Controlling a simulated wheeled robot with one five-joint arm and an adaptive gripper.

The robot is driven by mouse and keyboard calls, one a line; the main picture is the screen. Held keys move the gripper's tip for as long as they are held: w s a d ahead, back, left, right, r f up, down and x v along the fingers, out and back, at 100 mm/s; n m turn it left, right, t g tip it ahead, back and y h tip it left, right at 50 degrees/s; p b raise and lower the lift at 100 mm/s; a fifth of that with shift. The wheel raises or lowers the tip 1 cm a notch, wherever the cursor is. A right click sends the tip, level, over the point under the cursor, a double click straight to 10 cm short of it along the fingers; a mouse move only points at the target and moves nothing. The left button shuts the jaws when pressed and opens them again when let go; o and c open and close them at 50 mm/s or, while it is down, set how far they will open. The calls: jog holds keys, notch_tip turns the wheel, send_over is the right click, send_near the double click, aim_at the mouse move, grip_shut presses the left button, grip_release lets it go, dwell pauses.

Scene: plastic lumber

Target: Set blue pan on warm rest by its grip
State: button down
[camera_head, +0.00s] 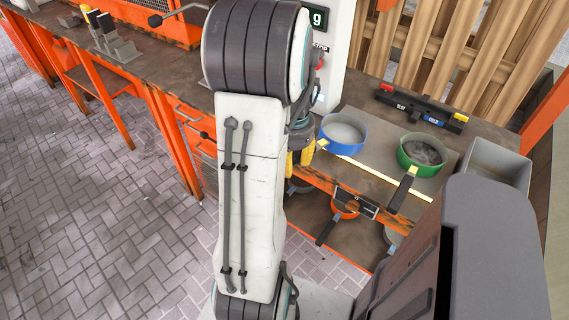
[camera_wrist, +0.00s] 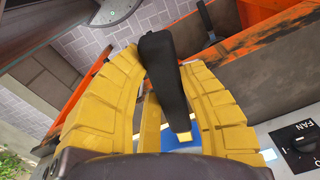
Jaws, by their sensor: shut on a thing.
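The blue pan (camera_head: 342,135), with a pale grey inside, is upright at the left end of the grey plate (camera_head: 375,148). I cannot tell whether it touches the plate. My gripper (camera_head: 300,165) is left of the pan, partly hidden by my arm. In the wrist view its yellow fingers are shut on the pan's black handle (camera_wrist: 164,65), and a bit of blue (camera_wrist: 182,148) shows below. A black bar (camera_head: 421,107) with a red end, a yellow end and a blue "COLD" label lies behind the pans. No label reading warm is legible.
A green pan (camera_head: 422,152) stands on the plate's right side, its dark handle toward the front. A grey bin (camera_head: 497,166) is at the right. An orange pan (camera_head: 345,208) and other pans are on the shelf below. A white machine (camera_head: 338,50) stands behind my arm.

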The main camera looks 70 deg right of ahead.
aim_at(318, 147)
jog(key=shift+s+d+f+p, duration=0.1)
jog(key=shift+s+d+p, duration=0.45)
jog(key=shift+d, duration=0.75)
jog(key=shift+s+d+f+p, duration=0.1)
jog(key=shift+s+d+p, duration=0.1)
jog(key=shift+s+d, duration=0.85)
jog(key=shift+s+d+p, duration=0.4)
jog(key=shift+s+d, duration=0.1)
jog(key=shift+d, duration=1)
jog(key=shift+a+f+b, duration=0.15)
jog(key=shift+f+b, duration=1.05)
jog(key=shift+f, duration=0.15)
jog(key=c, duration=0.8)
grip_release()
notch_tip(318, 147, up, 12)
jog(key=shift+r, duration=0.1)
